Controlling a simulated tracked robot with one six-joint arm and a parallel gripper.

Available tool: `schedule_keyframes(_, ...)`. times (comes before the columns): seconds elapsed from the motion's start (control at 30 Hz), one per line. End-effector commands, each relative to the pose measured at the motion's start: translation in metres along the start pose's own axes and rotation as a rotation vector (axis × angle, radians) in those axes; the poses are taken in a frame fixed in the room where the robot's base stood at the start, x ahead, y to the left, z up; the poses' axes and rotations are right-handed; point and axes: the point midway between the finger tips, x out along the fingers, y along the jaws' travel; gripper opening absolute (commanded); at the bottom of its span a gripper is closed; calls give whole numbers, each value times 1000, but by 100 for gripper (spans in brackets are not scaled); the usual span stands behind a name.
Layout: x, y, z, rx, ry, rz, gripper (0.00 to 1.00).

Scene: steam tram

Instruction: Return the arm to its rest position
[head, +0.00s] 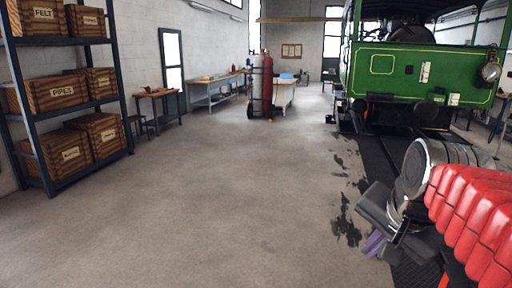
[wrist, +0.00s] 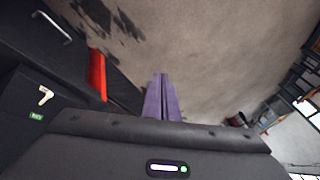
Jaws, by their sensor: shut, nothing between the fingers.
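My gripper (head: 375,244) is at the lower right of the head view, at the end of my arm with its red ribbed cover. Its purple fingers also show in the wrist view (wrist: 161,98), where they lie side by side, shut and empty. The fingers point down toward the grey floor (head: 215,190) with dark stains near them. The arm is bent in close to my body. Nothing is in contact with the fingers in either view.
A green steam tram (head: 405,72) stands on a track at the right. A dark shelf (head: 75,110) with several wooden crates stands at the left. Red gas cylinders (head: 262,85) on a trolley and workbenches (head: 212,88) stand at the back. The middle floor is clear.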

Motion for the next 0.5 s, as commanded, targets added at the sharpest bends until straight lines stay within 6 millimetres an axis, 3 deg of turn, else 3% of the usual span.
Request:
schedule_keyframes(0.1,10,13,43,-220,-11,-4,0)
schedule_keyframes(0.3,32,42,107,-594,-25,-11,0)
schedule_keyframes(0.5,48,63,144,-834,-30,-19,0)
